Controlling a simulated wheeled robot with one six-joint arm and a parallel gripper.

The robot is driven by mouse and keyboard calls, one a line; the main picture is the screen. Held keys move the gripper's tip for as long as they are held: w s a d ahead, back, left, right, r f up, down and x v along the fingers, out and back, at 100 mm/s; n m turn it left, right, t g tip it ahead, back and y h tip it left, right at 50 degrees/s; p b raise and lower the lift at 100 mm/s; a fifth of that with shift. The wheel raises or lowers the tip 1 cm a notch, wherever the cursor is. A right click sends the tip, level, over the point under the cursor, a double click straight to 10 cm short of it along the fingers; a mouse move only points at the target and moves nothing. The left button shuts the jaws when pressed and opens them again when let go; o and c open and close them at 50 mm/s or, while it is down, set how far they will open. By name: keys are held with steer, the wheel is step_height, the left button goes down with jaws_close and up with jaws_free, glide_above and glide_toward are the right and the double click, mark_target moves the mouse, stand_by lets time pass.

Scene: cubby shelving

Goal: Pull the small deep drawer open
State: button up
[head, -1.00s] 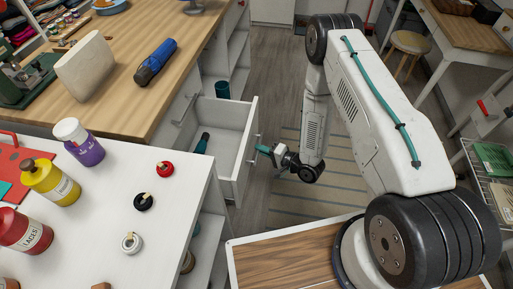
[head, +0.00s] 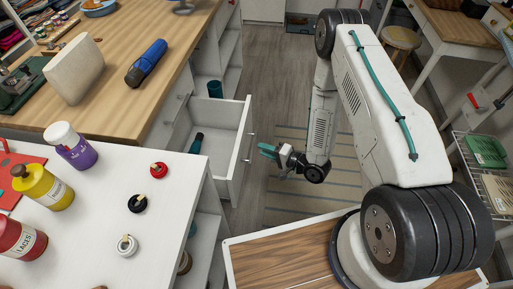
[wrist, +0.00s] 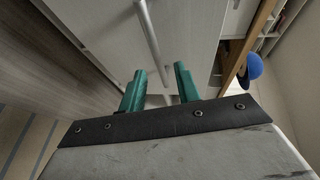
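The white drawer (head: 241,150) stands pulled out from the cabinet under the wooden counter, its inside open to view. A dark teal bottle (head: 196,145) lies in it. A bar handle (head: 250,147) is on the drawer's front; in the wrist view a metal bar handle (wrist: 150,40) shows just ahead of the fingertips. My gripper (head: 267,150) is just right of the drawer front, apart from the handle. Its two green fingers (wrist: 159,77) are spread with nothing between them.
A white worktop (head: 100,215) with bottles and small lids is at the front left. A teal cup (head: 215,89) stands beyond the drawer. Floor with a striped rug (head: 285,200) is clear right of the drawer. A stool (head: 403,40) stands at the back right.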

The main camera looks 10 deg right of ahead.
steer(key=v, duration=0.3)
steer(key=shift+s+d+r, duration=0.1)
steer(key=shift+s+d, duration=0.05)
stand_by(0.4)
